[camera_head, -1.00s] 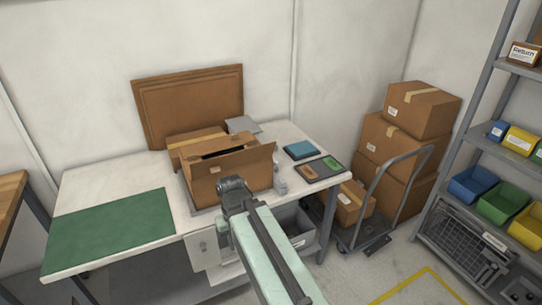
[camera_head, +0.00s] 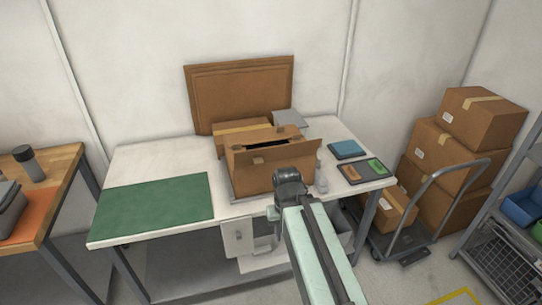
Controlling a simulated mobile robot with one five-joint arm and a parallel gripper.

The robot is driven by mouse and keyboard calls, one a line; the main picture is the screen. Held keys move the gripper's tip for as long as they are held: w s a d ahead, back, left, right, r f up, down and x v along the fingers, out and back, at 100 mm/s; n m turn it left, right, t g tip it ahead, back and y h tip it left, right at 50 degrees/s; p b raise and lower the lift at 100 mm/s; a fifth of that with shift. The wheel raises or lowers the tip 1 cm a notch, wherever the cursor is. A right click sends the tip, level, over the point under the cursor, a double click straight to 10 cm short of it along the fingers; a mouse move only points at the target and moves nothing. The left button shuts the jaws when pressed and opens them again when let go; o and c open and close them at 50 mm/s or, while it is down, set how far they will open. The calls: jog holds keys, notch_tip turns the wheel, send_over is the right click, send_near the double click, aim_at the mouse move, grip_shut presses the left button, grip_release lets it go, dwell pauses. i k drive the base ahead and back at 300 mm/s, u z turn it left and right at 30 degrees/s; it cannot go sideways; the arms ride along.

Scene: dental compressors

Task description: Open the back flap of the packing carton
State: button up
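The packing carton (camera_head: 262,172) stands on the white-topped table, right of the green mat. Its front flap (camera_head: 298,151) is tilted outward toward me. The carton's opening shows as a dark gap near the back. A brown panel (camera_head: 243,135) with a tape strip lies behind the opening; I cannot tell whether it is the back flap or another box. My gripper (camera_head: 288,180) is in front of the carton's right front corner, with my pale green arm link below it. Its fingertips are not clear, and I cannot tell whether it touches the carton.
A green mat (camera_head: 155,207) covers the table's left part. Flat cardboard sheets (camera_head: 240,92) lean on the wall behind the carton. A blue pad (camera_head: 348,149) and a dark tray (camera_head: 363,171) lie to the right. A cart (camera_head: 407,240) with stacked boxes (camera_head: 440,152) stands right of the table.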

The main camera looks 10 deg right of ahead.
aim_at(285, 131)
jog(key=z, duration=1.6)
jog(key=i, duration=0.8)
jog(key=u, duration=3.55)
jog(key=i, duration=1)
jog(key=z, duration=0.1)
